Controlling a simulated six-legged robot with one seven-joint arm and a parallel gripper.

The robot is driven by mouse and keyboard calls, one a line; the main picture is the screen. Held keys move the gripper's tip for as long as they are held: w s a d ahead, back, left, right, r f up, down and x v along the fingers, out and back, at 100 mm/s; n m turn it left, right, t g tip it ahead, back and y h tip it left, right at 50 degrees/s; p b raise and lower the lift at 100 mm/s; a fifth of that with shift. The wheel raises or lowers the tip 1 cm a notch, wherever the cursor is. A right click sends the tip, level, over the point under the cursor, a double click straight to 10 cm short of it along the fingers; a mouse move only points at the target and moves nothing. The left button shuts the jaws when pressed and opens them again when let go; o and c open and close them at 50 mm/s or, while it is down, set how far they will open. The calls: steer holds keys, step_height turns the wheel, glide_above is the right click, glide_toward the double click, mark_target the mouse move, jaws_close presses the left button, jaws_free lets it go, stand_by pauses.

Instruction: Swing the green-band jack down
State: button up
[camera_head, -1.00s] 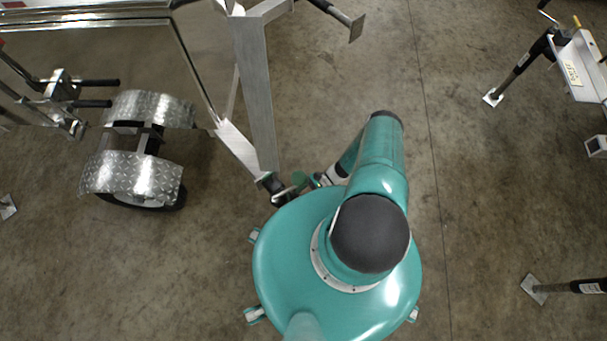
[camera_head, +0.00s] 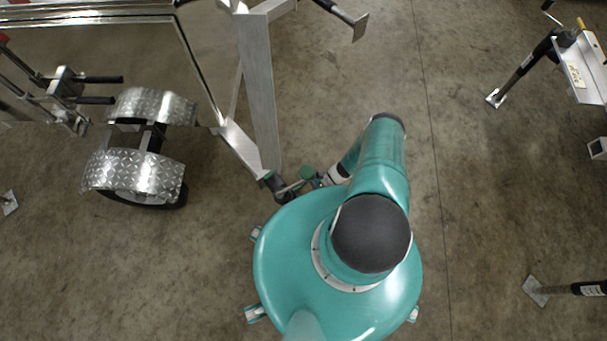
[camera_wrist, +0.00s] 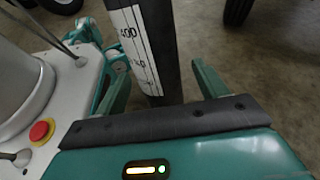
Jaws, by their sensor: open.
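A dark jack tube (camera_wrist: 166,45) with a white number scale and a strip of green at its upper edge stands in the wrist view. My gripper (camera_wrist: 160,70) is open, with one green finger on each side of the tube. I cannot tell whether either finger touches it. In the head view my gripper (camera_head: 306,176) is beside a dark jack (camera_head: 277,186) at the end of the trailer's aluminium frame. Most of this jack is hidden by the frame and my body.
The trailer's aluminium drawbar (camera_head: 258,90) runs up from the jack. A wheel under a checker-plate fender (camera_head: 135,172) is at left. Other jacks stand at the top (camera_head: 340,14), upper right (camera_head: 522,66) and lower right (camera_head: 588,288).

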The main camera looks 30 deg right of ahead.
steer(key=v, duration=1.3)
steer(key=shift+d, duration=0.35)
steer(key=shift+r, duration=0.1)
